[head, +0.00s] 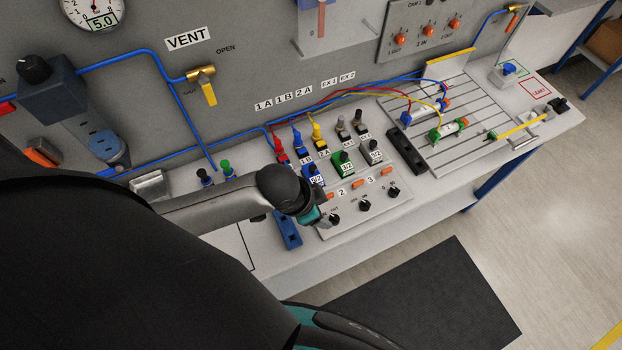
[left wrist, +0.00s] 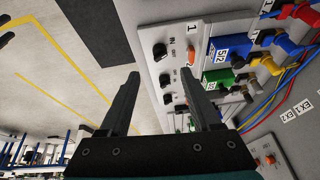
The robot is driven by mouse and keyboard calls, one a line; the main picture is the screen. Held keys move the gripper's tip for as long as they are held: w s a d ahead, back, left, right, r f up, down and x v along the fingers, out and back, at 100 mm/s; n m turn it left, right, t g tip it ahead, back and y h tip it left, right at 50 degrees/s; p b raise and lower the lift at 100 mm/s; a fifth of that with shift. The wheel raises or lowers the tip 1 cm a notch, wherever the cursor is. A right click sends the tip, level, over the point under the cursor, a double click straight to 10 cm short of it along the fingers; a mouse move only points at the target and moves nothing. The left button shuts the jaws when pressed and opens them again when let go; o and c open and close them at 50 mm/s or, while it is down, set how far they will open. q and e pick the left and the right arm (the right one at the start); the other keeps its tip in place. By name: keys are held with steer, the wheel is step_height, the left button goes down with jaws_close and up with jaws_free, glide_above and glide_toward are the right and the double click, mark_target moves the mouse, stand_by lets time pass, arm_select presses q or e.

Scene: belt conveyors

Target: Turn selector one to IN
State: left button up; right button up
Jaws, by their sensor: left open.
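Selector one is a black knob (left wrist: 160,52) on the grey control panel in the left wrist view, beside a label "1" and small IN and OUT marks. Its exact pointing is too small to tell. In the head view the same knob (head: 335,218) shows just right of my left gripper (head: 312,214). In the left wrist view my left gripper (left wrist: 160,78) is open, its two dark fingers apart with nothing between them. The knob appears beyond the fingertips, and no contact shows. My right gripper is not in view.
Two more black selectors (head: 365,206) (head: 394,191) stand in the same row. Orange parts and blue, green and grey valve blocks (head: 343,164) with coloured hoses sit behind.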

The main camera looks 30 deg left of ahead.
arm_select(q)
steer(key=shift+v, duration=2.8)
